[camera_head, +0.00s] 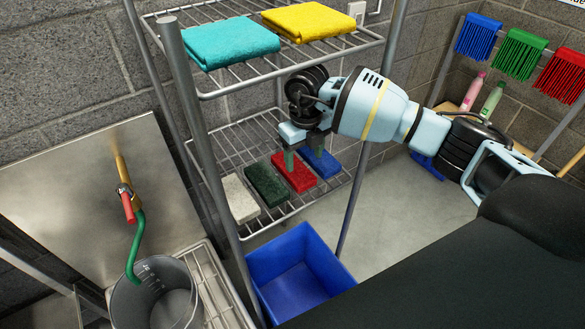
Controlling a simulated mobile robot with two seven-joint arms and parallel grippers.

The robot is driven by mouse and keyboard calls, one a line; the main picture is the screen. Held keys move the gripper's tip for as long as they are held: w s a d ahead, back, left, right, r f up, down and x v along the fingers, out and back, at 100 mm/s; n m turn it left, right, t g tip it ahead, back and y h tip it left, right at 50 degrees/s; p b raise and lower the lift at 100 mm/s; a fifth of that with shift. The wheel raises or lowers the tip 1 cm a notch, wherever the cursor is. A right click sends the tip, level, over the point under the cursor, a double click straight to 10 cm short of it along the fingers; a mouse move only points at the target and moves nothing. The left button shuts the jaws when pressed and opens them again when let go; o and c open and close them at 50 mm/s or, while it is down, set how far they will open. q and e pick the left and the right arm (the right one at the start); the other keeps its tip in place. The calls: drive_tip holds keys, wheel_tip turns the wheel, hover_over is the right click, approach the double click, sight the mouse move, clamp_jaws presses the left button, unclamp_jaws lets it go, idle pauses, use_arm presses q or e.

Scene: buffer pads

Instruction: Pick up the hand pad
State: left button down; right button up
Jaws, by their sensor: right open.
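Several hand pads lie in a row on the lower wire shelf (232,155): a white pad (240,199), a dark green pad (267,184), a red pad (294,172) and a blue pad (321,163). I cannot tell which one the task means. My right gripper (303,156) reaches in from the right and points down at the red and blue pads. Its fingers are apart and nothing shows held between them. They overlap the back of both pads in the picture; contact is unclear. My left gripper is out of view.
The upper wire shelf (237,76) carries a teal cloth (231,42) and a yellow cloth (309,22). Metal posts (195,120) frame the rack.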

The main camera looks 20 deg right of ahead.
sight(301, 175)
drive_tip(key=shift+s+f, duration=0.1)
drive_tip(key=shift+f, duration=0.55)
drive_tip(key=shift+w+f, duration=0.2)
drive_tip(key=shift+f, duration=0.15)
drive_tip(key=shift+a+f, duration=0.15)
drive_tip(key=shift+f, duration=1.15)
drive_tip(key=shift+a+f, duration=0.1)
drive_tip(key=shift+f, duration=1.2)
drive_tip(key=c, duration=0.8)
